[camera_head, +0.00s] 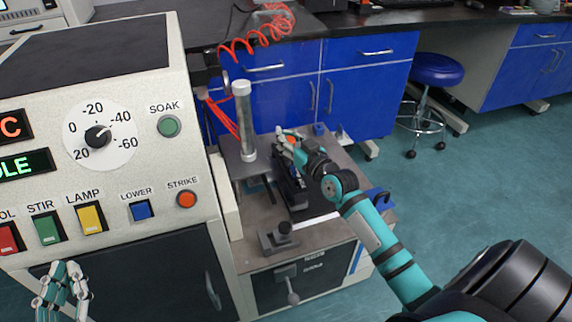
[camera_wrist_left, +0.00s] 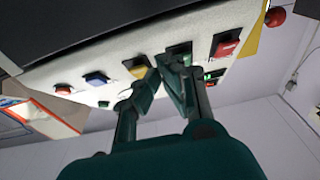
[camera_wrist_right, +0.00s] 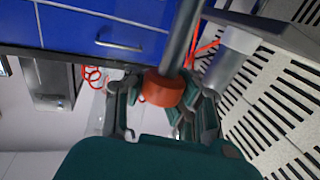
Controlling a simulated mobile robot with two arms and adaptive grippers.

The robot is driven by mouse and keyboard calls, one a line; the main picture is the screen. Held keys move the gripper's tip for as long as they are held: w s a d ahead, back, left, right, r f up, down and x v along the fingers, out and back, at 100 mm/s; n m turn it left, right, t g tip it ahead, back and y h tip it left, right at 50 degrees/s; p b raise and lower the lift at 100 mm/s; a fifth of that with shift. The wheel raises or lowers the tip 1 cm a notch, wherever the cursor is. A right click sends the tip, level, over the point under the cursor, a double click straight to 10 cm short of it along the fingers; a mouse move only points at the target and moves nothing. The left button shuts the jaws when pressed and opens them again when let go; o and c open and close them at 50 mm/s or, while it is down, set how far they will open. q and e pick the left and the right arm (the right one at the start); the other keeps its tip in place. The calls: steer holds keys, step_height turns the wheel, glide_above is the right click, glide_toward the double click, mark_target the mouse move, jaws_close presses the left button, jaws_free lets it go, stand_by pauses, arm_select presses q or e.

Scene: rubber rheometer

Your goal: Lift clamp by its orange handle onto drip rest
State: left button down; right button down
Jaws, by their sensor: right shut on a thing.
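My right gripper (camera_head: 288,140) is over the bench beside the machine, shut on an orange handle. In the right wrist view the orange handle (camera_wrist_right: 162,92) is a short round grip between the fingers, on a grey metal rod (camera_wrist_right: 182,38). A dark clamp-like assembly (camera_head: 292,190) shows below the gripper in the head view, partly hidden by the arm. I cannot tell for sure which part is the drip rest. My left gripper (camera_head: 65,280) is empty in front of the machine panel; its fingertips look together in the left wrist view (camera_wrist_left: 160,72).
The machine's panel (camera_head: 120,190) fills the left side. A clear upright cylinder (camera_head: 243,120) stands left of the right gripper. A dark block with a knob (camera_head: 283,240) sits at the bench front. Behind are a coiled red hose (camera_head: 265,35), blue cabinets (camera_head: 370,85) and a stool (camera_head: 438,70).

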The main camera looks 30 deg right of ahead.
steer(key=shift+s+f, duration=0.1)
steer(key=shift+f, duration=0.3)
